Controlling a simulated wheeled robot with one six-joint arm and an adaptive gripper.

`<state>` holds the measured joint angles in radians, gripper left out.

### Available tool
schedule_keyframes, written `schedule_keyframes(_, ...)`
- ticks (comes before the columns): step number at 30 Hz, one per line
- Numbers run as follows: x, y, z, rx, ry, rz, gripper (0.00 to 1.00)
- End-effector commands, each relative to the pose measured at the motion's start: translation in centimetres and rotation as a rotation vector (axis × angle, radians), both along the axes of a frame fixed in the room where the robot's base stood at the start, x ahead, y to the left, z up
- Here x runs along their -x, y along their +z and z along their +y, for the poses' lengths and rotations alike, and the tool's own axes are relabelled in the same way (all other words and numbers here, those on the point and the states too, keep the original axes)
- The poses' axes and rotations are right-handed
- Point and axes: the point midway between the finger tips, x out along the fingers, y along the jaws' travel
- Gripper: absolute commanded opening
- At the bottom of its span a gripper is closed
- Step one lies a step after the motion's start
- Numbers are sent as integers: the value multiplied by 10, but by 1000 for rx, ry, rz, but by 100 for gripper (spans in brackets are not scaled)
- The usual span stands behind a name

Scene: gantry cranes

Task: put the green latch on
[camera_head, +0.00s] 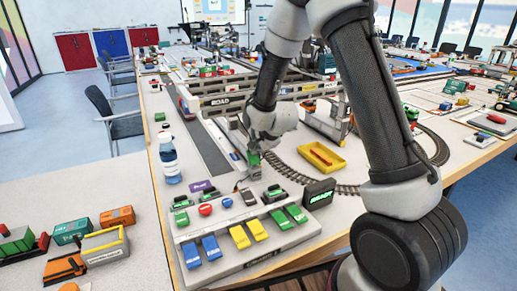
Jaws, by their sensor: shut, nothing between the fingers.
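A grey control panel (255,246) stands at the front of the table. I cannot tell which green piece is the latch. My gripper (255,174) points down behind the panel, above the right-hand small switches and apart from the front levers. It looks shut and holds nothing I can make out. A small green patch shows at its fingers.
A red button (205,209) and a blue button (227,202) sit between the small switches. A yellow tray (321,157), curved track (290,172) and white-blue bottle (169,160) are nearby.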

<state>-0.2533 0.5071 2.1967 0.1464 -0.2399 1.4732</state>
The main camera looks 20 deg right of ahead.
Motion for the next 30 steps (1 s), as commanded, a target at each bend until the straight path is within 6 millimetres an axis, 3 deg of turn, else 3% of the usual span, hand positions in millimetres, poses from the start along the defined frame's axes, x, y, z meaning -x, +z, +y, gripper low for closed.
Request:
schedule_keyframes(12, -10, -1, 3, 42, 5, 236, 0)
schedule_keyframes(30, -6, 0, 1, 52, 0, 257, 0)
